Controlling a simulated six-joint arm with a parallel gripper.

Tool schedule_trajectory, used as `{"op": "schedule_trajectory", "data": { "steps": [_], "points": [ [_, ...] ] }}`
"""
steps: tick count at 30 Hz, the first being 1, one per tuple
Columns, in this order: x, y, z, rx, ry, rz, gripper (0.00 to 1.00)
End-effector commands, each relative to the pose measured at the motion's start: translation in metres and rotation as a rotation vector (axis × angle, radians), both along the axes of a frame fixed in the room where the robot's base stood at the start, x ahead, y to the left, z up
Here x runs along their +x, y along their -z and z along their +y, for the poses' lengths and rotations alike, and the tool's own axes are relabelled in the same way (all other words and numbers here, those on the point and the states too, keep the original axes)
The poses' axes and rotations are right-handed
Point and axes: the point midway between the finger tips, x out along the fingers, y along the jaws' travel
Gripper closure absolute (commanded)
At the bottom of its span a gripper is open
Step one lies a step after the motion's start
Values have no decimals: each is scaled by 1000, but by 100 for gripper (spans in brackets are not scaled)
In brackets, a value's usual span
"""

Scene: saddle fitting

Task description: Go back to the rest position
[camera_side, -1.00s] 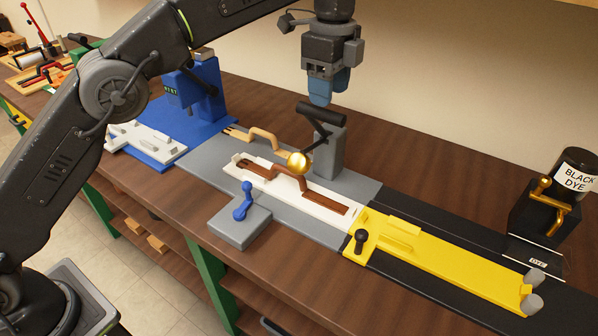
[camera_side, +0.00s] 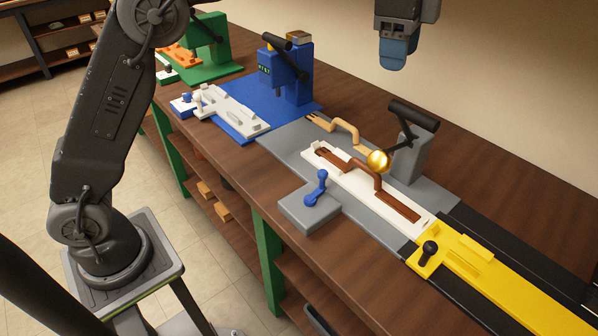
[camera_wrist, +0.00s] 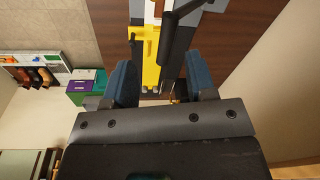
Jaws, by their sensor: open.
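My gripper (camera_side: 396,50) is at the top of the side view, raised above the bench and partly cut off by the frame's upper edge. It is clear of the fixtures below. In the wrist view its two blue fingers (camera_wrist: 160,85) stand apart with nothing between them. Below it in the side view, a brown strap-like part (camera_side: 392,199) with a raised bend lies in a white tray (camera_side: 345,183). A tan part (camera_side: 350,133) of like shape lies behind it on the grey plate.
A grey post (camera_side: 412,150) with a black handle stands behind the tray. A yellow fixture (camera_side: 470,262) lies at the right. A grey block with a blue lever (camera_side: 316,190) is in front. A blue station (camera_side: 290,75) and a green one (camera_side: 208,40) stand at left. Space around my gripper is clear.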

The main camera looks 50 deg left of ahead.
Motion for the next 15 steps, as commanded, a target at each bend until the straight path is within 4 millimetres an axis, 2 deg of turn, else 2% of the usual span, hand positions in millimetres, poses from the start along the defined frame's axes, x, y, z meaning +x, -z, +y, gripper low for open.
{"op": "schedule_trajectory", "data": {
  "steps": [1,3,7,11,15],
  "points": [
    [-13,-10,13,-11,-67,-21,49],
    [-29,-17,27,-28,-162,-48,49],
    [-64,-22,54,-65,-338,-97,49],
    [-104,-17,77,-107,-512,-144,49],
    [-150,-1,99,-159,-699,-195,49]
  ]
}}
